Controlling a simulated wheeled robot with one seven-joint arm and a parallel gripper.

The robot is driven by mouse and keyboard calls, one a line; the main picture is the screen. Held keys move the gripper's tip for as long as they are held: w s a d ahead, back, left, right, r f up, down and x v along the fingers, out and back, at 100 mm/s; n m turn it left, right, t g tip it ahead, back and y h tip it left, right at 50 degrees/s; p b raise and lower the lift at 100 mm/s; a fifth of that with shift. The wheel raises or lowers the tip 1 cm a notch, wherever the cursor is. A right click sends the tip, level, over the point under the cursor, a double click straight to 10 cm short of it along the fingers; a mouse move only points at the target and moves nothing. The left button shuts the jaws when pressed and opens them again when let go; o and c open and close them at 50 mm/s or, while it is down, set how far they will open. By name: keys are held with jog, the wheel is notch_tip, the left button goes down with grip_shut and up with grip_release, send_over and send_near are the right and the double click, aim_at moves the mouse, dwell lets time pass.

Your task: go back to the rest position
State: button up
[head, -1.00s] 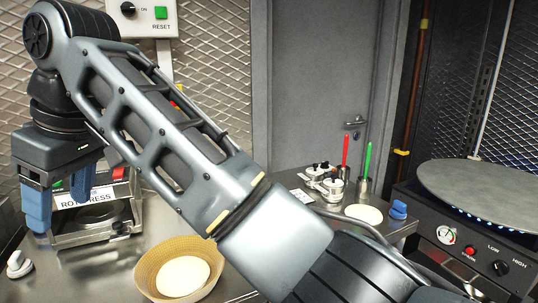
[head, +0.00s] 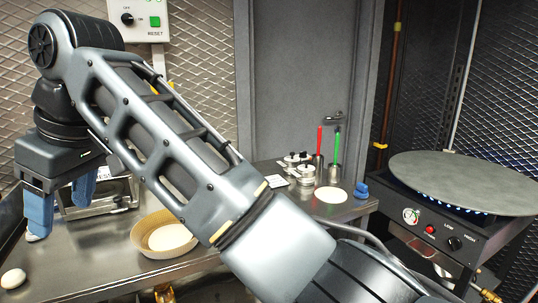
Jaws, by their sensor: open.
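My gripper (head: 61,215) hangs at the left of the head view, its blue fingers pointing down. The fingers are apart with nothing seen between them. It is over the left part of the steel counter (head: 95,258), in front of the press (head: 100,207), which it and my arm partly hide. My arm crosses the view from upper left to lower right.
A basket (head: 140,236) with a flat white round (head: 168,237) in it stands right of my gripper. A white ball (head: 13,278) lies at the counter's left front. Farther right are a white flatbread (head: 330,195), a blue object (head: 361,190) and a round griddle (head: 465,180) over blue flames.

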jog(key=d+f+m+t+y, duration=0.1)
jog(key=d+f+m+y, duration=0.2)
jog(key=f, duration=0.7)
jog(key=d+f+m+t+y, duration=0.1)
jog(key=d+f+m+y, duration=0.15)
jog(key=f, duration=0.85)
jog(key=s+d+f+m+t, duration=0.35)
jog(key=d+f, duration=0.25)
jog(key=d, duration=0.2)
jog(key=s+d+f+m+t, duration=0.3)
jog(key=d+f+m, duration=0.15)
jog(key=d, duration=0.25)
jog(key=s+d+f+m+t+h, duration=0.1)
jog(key=s+d+m+t+h, duration=0.15)
jog(key=s+d, duration=0.6)
jog(key=s+d+f+m+t+h, duration=0.15)
jog(key=s+d+h, duration=0.3)
jog(key=d, duration=0.75)
jog(key=s+d+r+t+h, duration=0.2)
jog(key=s+d+r+h, duration=0.1)
jog(key=s+d+r, duration=0.7)
jog(key=s+r, duration=0.2)
jog(key=s, duration=0.2)
jog(key=shift+d+r, duration=0.15)
jog(key=shift+d, duration=0.25)
